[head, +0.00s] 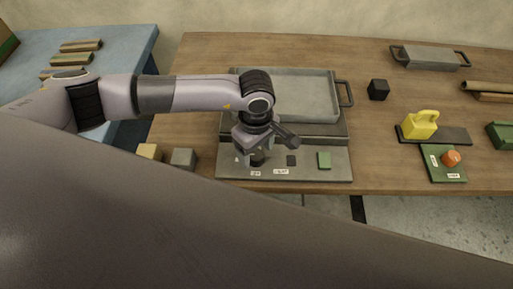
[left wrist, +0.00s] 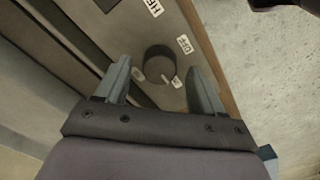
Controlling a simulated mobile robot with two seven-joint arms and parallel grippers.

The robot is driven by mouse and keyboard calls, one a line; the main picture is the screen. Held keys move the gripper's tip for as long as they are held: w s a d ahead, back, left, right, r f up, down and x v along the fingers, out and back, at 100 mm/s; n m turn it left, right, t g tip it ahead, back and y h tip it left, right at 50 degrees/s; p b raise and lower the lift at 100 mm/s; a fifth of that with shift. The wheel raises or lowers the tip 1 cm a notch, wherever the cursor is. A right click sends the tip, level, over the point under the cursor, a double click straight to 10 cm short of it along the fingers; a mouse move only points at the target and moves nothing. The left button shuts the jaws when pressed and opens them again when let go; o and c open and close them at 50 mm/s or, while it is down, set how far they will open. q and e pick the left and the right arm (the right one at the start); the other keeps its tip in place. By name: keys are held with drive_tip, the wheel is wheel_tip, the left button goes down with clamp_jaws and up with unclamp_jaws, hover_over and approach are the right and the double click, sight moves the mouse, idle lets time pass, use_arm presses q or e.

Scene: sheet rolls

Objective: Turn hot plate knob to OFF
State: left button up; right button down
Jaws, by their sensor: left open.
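The hot plate (head: 335,172) stands on the wooden bench, with a grey control panel along its front and a shallow metal tray (head: 300,95) on top. The dark round knob (head: 257,159) is at the left of the panel. It also shows in the left wrist view (left wrist: 158,60), with a pale mark on its near side. An OFF label (left wrist: 184,44) lies right of the knob there. My left gripper (head: 255,153) points down over the knob, open, with its fingers (left wrist: 160,82) either side of the knob and apart from it. My right gripper is not in view.
A dark square (head: 291,160) and a green square (head: 324,159) are on the panel. Small blocks (head: 183,158) stand left of the hot plate. A black cube (head: 378,89), a yellow weight-like piece (head: 420,124) and a green board (head: 437,172) lie to the right.

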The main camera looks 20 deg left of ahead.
use_arm(q)
drive_tip(key=shift+f, duration=0.4)
drive_tip(key=c, duration=1.1)
drive_tip(key=shift+o, duration=0.2)
